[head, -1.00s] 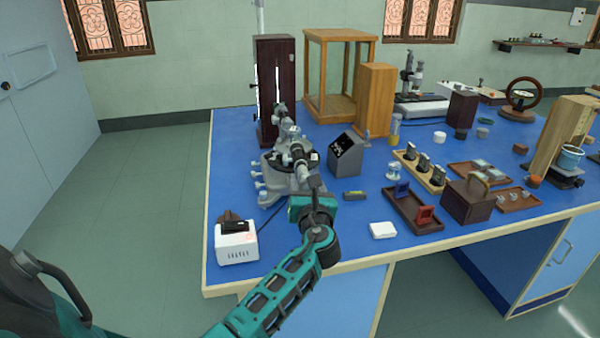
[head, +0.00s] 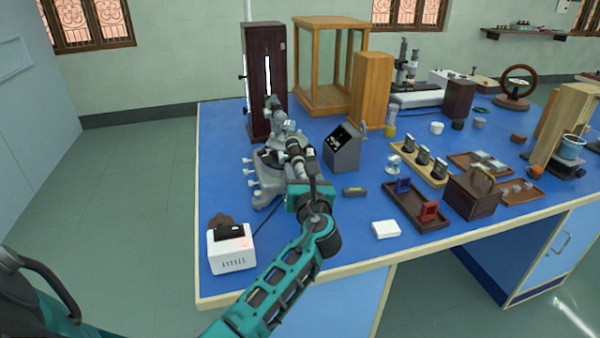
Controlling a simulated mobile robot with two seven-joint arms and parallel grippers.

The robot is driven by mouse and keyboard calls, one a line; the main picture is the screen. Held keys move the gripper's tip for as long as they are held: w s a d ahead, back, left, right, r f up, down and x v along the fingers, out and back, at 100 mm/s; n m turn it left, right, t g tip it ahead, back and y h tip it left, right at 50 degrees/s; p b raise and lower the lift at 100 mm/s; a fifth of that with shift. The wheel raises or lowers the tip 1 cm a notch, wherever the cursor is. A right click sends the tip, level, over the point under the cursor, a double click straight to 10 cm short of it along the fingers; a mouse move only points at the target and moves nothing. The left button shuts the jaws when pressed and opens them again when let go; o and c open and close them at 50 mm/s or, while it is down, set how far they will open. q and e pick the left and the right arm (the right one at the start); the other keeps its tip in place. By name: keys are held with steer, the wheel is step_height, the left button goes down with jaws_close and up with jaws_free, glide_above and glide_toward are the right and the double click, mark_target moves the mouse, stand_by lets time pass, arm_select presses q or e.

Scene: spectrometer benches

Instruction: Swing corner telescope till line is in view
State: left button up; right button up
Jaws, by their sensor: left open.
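The corner spectrometer (head: 268,172) stands on the blue bench near its left front corner, grey with several knobs on its left. Its dark and grey telescope (head: 295,152) points toward me, with its eyepiece end close to my left gripper. My left gripper (head: 311,180) is open, its dark fingers beside or around the eyepiece end; I cannot tell whether they touch it. The teal gripper body hides part of the near side. A dark box with a screen (head: 342,148) stands right of the telescope; I cannot read a line on it. My right gripper is out of view.
A white lamp supply box (head: 231,254) sits at the bench's left front corner. A tall dark lamp housing (head: 257,85) stands behind the spectrometer. A small yellow-marked block (head: 354,192), a white pad (head: 386,229) and a tray (head: 417,221) lie to the right.

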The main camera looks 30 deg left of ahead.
arm_select(q)
steer(key=shift+c, duration=0.2)
jaws_close()
stand_by(0.3)
